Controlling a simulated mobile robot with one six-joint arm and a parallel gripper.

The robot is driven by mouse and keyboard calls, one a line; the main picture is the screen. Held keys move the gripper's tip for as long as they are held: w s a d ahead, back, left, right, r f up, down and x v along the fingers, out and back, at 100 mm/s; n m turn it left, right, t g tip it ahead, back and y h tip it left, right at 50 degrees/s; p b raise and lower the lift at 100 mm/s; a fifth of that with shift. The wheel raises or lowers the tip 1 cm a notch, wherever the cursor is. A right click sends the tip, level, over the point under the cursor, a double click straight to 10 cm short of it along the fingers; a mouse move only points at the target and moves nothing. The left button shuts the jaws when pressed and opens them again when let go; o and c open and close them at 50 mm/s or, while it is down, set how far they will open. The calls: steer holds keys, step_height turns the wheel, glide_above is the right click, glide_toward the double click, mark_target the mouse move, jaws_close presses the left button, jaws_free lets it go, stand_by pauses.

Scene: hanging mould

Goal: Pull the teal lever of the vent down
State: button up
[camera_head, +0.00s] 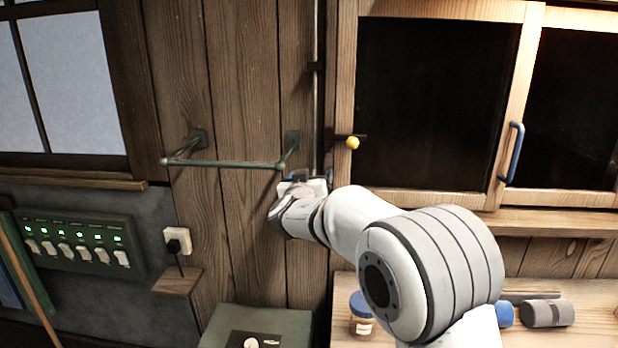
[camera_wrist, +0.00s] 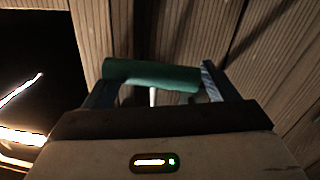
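The teal lever (camera_wrist: 152,75) shows in the wrist view as a short thick bar with a thin pale stem under its middle. It lies crosswise at the fingertips of my gripper (camera_wrist: 156,78). Its left end overlaps the left finger and its right end comes close to the right finger. The fingers are wide apart, and I cannot tell whether they touch the bar. The lever cannot be made out there, with my wrist in front.
A green-grey rail (camera_head: 225,164) sticks out from the wall just left of my gripper. A yellow knob (camera_head: 352,143) and a wooden cabinet with a blue handle (camera_head: 513,152) are to the right. A jar (camera_head: 361,318) stands on the counter below my arm.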

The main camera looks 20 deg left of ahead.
steer(key=shift+f, duration=0.15)
steer(key=c, duration=0.8)
steer(key=shift+w, duration=0.1)
steer(key=shift+c, duration=0.2)
